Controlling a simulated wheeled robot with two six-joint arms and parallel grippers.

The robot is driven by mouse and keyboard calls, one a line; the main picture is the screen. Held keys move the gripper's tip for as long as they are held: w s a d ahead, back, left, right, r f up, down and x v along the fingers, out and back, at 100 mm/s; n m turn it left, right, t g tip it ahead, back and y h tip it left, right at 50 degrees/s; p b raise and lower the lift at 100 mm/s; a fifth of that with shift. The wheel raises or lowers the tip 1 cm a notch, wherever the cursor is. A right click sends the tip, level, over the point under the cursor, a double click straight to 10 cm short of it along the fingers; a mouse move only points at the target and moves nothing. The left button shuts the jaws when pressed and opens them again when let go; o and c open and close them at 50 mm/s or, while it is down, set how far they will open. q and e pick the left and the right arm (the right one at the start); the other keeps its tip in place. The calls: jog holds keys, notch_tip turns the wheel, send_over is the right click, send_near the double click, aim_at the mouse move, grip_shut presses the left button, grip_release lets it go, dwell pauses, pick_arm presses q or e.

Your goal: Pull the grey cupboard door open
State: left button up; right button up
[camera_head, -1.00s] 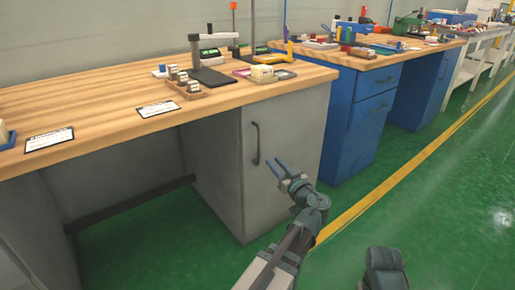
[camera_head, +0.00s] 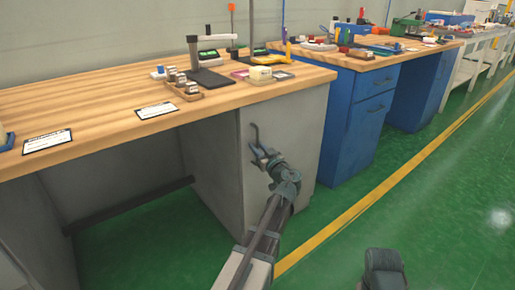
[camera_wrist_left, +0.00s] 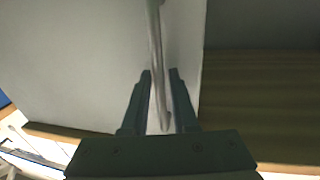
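The grey cupboard door (camera_head: 290,133) is under the right end of the wooden workbench and looks shut. Its dark vertical handle (camera_head: 255,134) is near the door's left edge. My left gripper (camera_head: 258,156) is at the handle's lower part and hides some of it. In the left wrist view the handle (camera_wrist_left: 157,60) runs down between the two fingers of the gripper (camera_wrist_left: 160,75). The fingers are apart, with a gap visible beside the handle, so the gripper is open around it.
The wooden benchtop (camera_head: 100,103) above carries label cards, a small tray of blocks (camera_head: 178,86) and a stand. A blue cabinet (camera_head: 350,130) stands to the right. Green floor (camera_head: 400,190) in front of the door is clear, with a yellow line.

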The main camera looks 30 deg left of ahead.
pick_arm(q)
grip_shut()
dwell(1.4)
